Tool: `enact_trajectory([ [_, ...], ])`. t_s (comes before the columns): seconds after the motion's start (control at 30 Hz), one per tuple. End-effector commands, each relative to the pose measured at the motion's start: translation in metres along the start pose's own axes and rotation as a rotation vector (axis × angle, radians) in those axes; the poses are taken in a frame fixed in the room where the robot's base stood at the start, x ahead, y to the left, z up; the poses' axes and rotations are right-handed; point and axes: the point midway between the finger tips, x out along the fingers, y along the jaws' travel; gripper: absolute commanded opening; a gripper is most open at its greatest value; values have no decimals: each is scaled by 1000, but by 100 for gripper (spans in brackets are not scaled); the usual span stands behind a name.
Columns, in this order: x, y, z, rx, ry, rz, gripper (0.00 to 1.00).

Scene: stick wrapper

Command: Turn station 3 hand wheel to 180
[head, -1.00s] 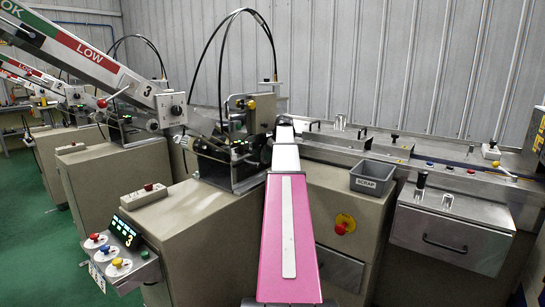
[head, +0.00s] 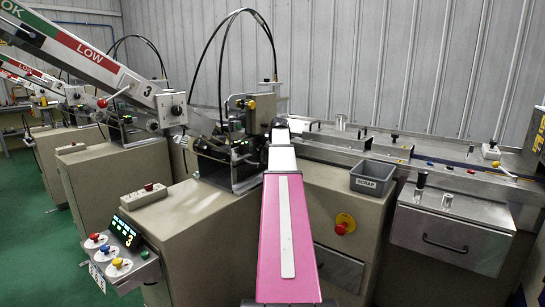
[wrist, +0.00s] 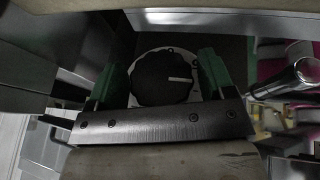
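The hand wheel (wrist: 160,80) is a black, lobed knob with a short white mark pointing right, set over a pale dial ring. My gripper (wrist: 161,68) has one green finger on each side of the wheel, with narrow gaps showing at the sides. It looks open around the wheel, not clamped on it. The dial's numbers cannot be read. In the head view, station 3 (head: 215,225) carries the number 3 on its chute and display. There my pink and white arm reaches to the machine, hiding the gripper and wheel.
A grey scrap bin (head: 372,178) stands right of my arm on the conveyor side. A red emergency button (head: 342,226) is on the cabinet front. A control panel (head: 122,250) with colored knobs juts out at lower left. In the wrist view, a shiny metal cylinder (wrist: 295,77) lies to the right.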

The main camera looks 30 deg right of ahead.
Motion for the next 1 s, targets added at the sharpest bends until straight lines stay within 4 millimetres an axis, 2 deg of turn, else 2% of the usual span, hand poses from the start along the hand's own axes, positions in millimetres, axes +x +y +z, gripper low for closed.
enact_trajectory([
  [0.3,0,0,0,0,-1,-1,86],
  [0.43,-8,0,0,0,-1,0,86],
  [0.8,-71,0,1,0,0,1,86],
  [1.0,-97,0,0,0,0,0,86],
])
